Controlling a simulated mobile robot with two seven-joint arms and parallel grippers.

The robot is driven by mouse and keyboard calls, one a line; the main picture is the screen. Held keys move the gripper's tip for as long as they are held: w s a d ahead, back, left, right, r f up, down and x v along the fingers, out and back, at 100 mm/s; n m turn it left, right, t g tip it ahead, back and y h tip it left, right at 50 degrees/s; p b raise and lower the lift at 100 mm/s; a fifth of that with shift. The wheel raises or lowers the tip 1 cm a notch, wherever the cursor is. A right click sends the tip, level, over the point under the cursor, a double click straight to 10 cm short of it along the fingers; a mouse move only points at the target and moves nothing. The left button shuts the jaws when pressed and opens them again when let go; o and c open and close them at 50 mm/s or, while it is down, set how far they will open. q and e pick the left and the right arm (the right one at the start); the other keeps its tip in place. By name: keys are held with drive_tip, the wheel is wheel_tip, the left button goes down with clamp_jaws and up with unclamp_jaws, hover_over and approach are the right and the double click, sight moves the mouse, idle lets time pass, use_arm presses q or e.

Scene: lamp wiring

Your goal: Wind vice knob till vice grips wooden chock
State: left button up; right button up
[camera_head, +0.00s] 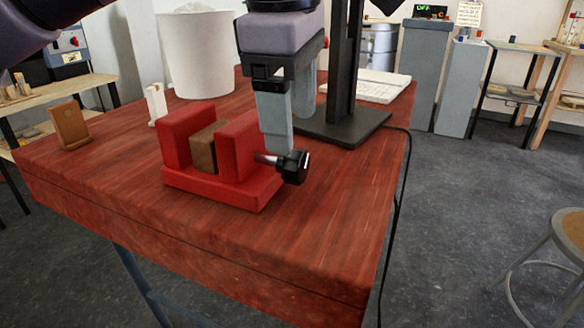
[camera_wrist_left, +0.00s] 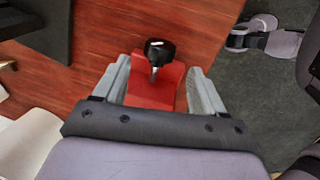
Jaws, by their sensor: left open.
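A red vice (camera_head: 217,190) stands on the wooden table, with two upright red jaws. A brown wooden chock (camera_head: 205,148) stands between the jaws; I cannot tell whether both jaws touch it. A black knob (camera_head: 292,166) on a metal screw sticks out of the vice's right side. My left gripper (camera_head: 287,130) points down just behind the knob and screw. In the left wrist view its fingers (camera_wrist_left: 160,85) are apart on both sides of the vice, with the black knob (camera_wrist_left: 159,50) beyond the fingertips and nothing held. My right gripper is not in view.
The table (camera_head: 300,240) has bare room in front of the vice. A black stand (camera_head: 340,128) with a cable and a white bin (camera_head: 195,55) are behind it. A small wooden holder (camera_head: 70,125) stands at the left, and a stool (camera_head: 570,235) at the right.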

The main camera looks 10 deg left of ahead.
sight(294, 157)
use_arm(q)
drive_tip(key=f, duration=0.1)
drive_tip(key=f+b, duration=0.1)
drive_tip(key=f, duration=0.1)
drive_tip(key=f+b, duration=0.1)
drive_tip(key=f, duration=0.1)
drive_tip(key=shift+w+f, duration=0.2)
drive_tip(key=shift+w, duration=0.2)
drive_tip(key=shift+w+d+f, duration=0.1)
drive_tip(key=shift+f, duration=0.35)
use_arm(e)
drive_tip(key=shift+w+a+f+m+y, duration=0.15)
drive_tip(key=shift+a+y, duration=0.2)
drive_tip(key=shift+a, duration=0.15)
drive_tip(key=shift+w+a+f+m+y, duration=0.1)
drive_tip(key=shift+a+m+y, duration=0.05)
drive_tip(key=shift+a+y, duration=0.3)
